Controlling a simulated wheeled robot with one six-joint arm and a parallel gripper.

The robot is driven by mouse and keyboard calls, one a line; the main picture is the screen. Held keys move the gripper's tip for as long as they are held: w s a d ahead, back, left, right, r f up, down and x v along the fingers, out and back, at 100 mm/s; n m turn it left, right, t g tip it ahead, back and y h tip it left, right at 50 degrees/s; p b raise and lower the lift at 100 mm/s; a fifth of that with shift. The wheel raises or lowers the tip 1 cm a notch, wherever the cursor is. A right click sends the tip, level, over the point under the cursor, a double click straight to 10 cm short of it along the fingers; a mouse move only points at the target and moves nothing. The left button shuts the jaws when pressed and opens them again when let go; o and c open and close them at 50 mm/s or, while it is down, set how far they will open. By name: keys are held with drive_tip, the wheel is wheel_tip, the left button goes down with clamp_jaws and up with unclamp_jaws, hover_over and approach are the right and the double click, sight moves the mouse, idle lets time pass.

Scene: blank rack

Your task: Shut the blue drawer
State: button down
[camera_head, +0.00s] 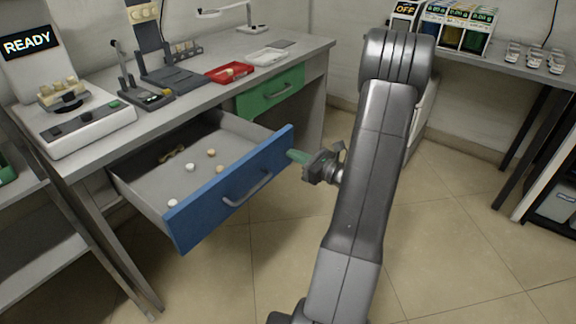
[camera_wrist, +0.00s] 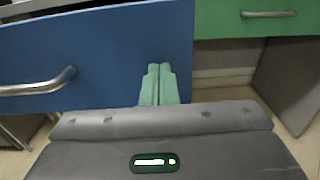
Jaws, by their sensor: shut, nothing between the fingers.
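The blue drawer (camera_head: 232,190) is pulled well out from under the workbench, with several small pale and tan round pieces inside. Its metal handle (camera_head: 247,189) is on the front face. My gripper (camera_head: 297,157) is shut and empty, its green fingers at the right end of the blue front. In the wrist view the shut fingertips (camera_wrist: 158,70) point at the blue front (camera_wrist: 105,50) near its right edge, with the handle (camera_wrist: 40,84) to the left. I cannot tell whether the tips touch the front.
A green drawer (camera_head: 270,92) sits shut in the bench, to the right and behind. The bench top (camera_head: 215,95) holds a red tray (camera_head: 229,72), a white tray (camera_head: 267,57) and devices. A side bench (camera_head: 480,62) stands at right. Tiled floor (camera_head: 450,230) is clear.

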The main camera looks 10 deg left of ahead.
drive_tip(key=shift+a+r, duration=0.1)
drive_tip(key=shift+a, duration=0.2)
drive_tip(key=shift+a, duration=0.1)
drive_tip(key=b, duration=0.1)
approach(228, 136)
drive_tip(key=w+a+r, duration=0.1)
drive_tip(key=a, duration=0.2)
drive_tip(key=w+a+r, duration=0.1)
drive_tip(key=a+r, duration=0.1)
drive_tip(key=a, duration=0.1)
drive_tip(key=w+a+r, duration=0.1)
drive_tip(key=a, duration=0.2)
drive_tip(key=shift+w+r, duration=0.3)
drive_tip(key=shift+r, duration=0.05)
drive_tip(key=shift+w+a, duration=0.1)
drive_tip(key=shift+a, duration=0.15)
drive_tip(key=shift+r, duration=0.35)
